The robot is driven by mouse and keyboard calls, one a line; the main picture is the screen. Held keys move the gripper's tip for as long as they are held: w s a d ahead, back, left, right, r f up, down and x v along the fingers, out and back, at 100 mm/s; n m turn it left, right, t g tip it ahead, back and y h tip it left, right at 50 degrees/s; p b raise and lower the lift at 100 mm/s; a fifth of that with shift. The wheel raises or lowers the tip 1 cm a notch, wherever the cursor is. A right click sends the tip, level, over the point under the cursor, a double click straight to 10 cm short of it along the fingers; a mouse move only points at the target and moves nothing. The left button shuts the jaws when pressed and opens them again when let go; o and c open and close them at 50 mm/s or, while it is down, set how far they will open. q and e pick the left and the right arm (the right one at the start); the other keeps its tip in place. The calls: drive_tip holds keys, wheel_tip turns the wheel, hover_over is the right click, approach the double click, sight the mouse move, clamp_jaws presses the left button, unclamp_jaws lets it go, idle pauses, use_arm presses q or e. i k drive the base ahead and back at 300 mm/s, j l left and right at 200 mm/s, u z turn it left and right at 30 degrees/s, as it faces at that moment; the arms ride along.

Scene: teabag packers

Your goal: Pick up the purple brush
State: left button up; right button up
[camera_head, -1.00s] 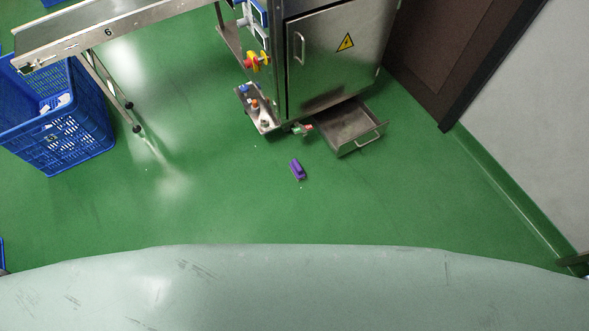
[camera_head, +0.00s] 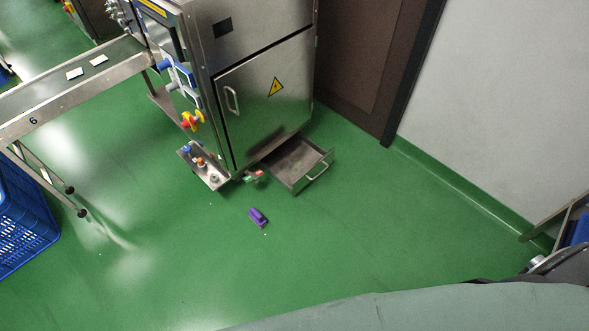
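The purple brush (camera_head: 258,218) lies on the green floor in the head view, just in front of the steel machine and its pulled-out drawer. It appears small, with nothing touching it. Neither of my grippers shows in the head view, so I cannot see whether they are open or shut.
The steel machine (camera_head: 262,100) stands behind the brush, with an open drawer (camera_head: 318,172) and a small side tray (camera_head: 215,182). A conveyor (camera_head: 70,98) and blue crate (camera_head: 22,225) are at left. A grey wall (camera_head: 500,110) is at right. Floor around the brush is clear.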

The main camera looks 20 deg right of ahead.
sight(258, 218)
drive_tip(key=i+j+z, duration=0.15)
drive_tip(key=j, duration=0.15)
drive_tip(key=i+j+z, duration=0.1)
drive_tip(key=j, duration=0.2)
drive_tip(key=i+j+z, duration=0.15)
drive_tip(key=j, duration=0.15)
drive_tip(key=j+z, duration=0.1)
drive_tip(key=j, duration=0.25)
drive_tip(key=i, duration=0.05)
